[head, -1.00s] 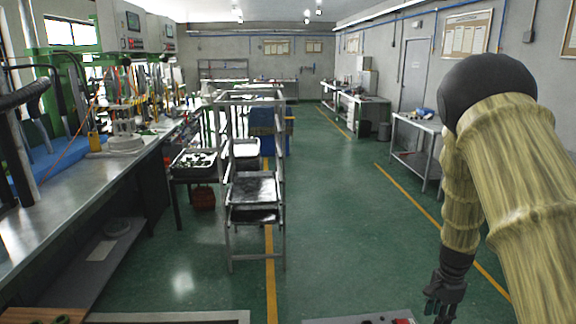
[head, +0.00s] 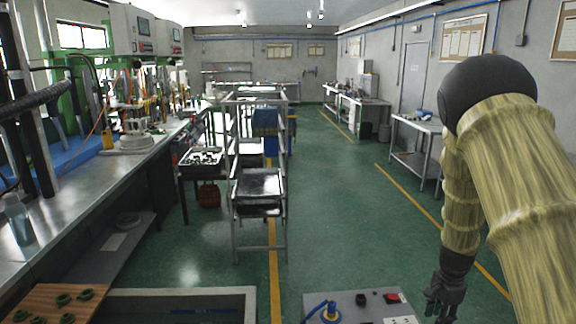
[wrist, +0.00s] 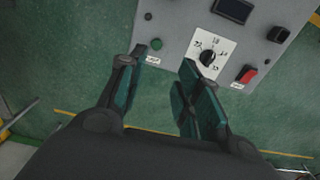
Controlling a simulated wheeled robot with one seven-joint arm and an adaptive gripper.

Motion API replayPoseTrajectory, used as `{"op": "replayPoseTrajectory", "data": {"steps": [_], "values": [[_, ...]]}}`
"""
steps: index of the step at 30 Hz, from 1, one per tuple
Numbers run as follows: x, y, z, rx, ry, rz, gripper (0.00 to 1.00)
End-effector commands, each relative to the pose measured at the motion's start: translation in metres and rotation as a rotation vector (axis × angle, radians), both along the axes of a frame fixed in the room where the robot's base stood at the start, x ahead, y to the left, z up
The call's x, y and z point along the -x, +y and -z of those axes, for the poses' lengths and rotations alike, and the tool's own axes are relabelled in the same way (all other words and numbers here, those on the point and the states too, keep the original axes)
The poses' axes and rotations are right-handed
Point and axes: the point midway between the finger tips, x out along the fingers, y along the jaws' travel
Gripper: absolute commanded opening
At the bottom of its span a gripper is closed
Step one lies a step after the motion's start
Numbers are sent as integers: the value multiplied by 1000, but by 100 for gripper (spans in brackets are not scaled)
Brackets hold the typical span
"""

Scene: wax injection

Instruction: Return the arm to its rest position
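My gripper (head: 445,295) hangs at the end of my arm at the right of the head view, pointing down, with the arm in its tan ribbed cover. In the wrist view my gripper (wrist: 158,78) has its two dark green fingers spread apart, with nothing between them. Beyond the fingers is a grey control panel (wrist: 175,25) with a dial, a red switch and a green button. In the head view this panel (head: 345,306) shows at the bottom edge, left of the gripper. I cannot tell the exact gap between gripper and panel.
A long metal workbench (head: 105,190) with machines runs along the left. A wheeled rack (head: 259,185) stands mid-left, and a wooden board (head: 35,298) with green parts is at lower left. A side table (head: 416,126) is at the right wall. The green floor between is clear.

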Motion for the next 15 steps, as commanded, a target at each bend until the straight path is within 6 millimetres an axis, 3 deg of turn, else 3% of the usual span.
{"op": "replayPoseTrajectory", "data": {"steps": [10,15], "values": [[40,8,63,51,43,-130,34],[68,18,104,80,70,-234,34]]}}
